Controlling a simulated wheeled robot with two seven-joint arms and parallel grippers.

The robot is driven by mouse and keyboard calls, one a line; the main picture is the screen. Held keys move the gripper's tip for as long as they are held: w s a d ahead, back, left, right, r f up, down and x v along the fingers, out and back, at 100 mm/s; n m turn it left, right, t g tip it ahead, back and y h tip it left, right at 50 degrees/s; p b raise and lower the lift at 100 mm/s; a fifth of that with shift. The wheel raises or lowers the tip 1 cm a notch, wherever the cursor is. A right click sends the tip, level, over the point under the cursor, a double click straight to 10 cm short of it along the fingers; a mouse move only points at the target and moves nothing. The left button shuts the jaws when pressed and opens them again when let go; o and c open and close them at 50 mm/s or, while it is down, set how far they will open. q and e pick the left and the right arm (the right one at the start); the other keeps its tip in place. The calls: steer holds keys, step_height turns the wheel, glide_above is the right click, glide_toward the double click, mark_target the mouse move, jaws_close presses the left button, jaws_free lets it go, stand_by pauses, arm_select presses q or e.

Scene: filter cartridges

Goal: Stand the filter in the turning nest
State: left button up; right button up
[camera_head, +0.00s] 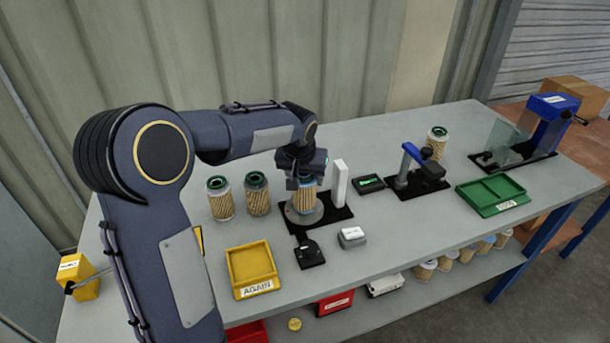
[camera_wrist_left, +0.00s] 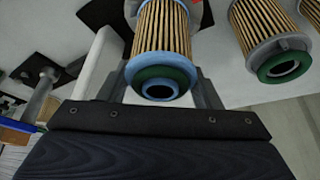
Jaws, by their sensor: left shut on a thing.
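My left gripper (camera_head: 305,183) points down over the turning nest and is shut on a filter (camera_head: 306,199) with tan pleats and a blue end ring. The filter is upright, its lower end at the round grey plate of the turning nest (camera_head: 290,217). I cannot tell whether it rests fully on the plate. In the left wrist view the held filter (camera_wrist_left: 162,45) sits between the two fingers of the left gripper (camera_wrist_left: 160,92), its blue and green end facing the camera. The far end is partly cut off there. My right gripper is not in view.
Two green-ringed filters (camera_head: 220,200) (camera_head: 257,194) stand left of the nest. A white upright block (camera_head: 340,182) stands close right of it. A yellow tray (camera_head: 250,266), a small grey box (camera_head: 352,237), a blue-handled clamp (camera_head: 412,152) and a green tray (camera_head: 490,194) share the table.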

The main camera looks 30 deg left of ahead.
arm_select(q)
steer(key=shift+f, duration=0.25)
stand_by(0.3)
steer(key=o, duration=1.5)
steer(key=shift+c, duration=0.2)
steer(key=shift+r, duration=0.2)
steer(key=shift+r+p, duration=0.55)
steer(key=shift+r, duration=0.25)
steer(key=shift+r, duration=0.1)
steer(key=shift+r+p, duration=2.6)
steer(key=shift+r, duration=0.6)
